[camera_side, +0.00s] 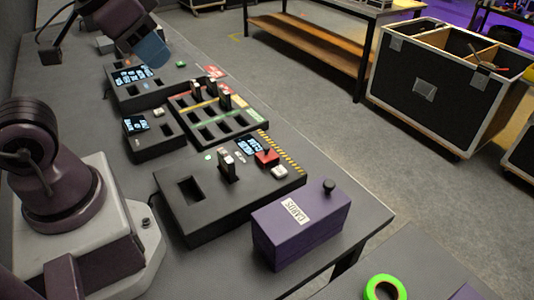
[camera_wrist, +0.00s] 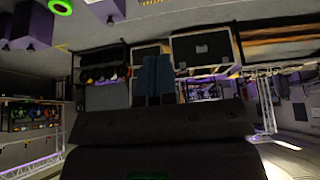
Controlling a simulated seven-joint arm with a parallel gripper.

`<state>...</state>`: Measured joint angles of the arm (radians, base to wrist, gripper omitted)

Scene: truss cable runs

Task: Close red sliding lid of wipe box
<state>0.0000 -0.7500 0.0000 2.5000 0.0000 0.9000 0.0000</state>
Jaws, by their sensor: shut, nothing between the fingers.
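No wipe box with a red sliding lid can be made out in either view. The only closed box on the table is a purple box (camera_side: 302,222) with a white label and a black knob on top, at the front right of the side view. My gripper (camera_side: 153,52) is above the far left of the table, over the far black panel and well away from the purple box. Its blue fingers are together and empty. The fingers also show in the wrist view (camera_wrist: 153,80), in front of dark shapes.
A black panel (camera_side: 205,205) with a red-topped switch (camera_side: 267,157) stands beside the purple box. A slotted black tray (camera_side: 218,118), a small black unit (camera_side: 153,135) and a far black panel (camera_side: 140,88) lie behind. A green tape ring (camera_side: 385,288) lies at the front.

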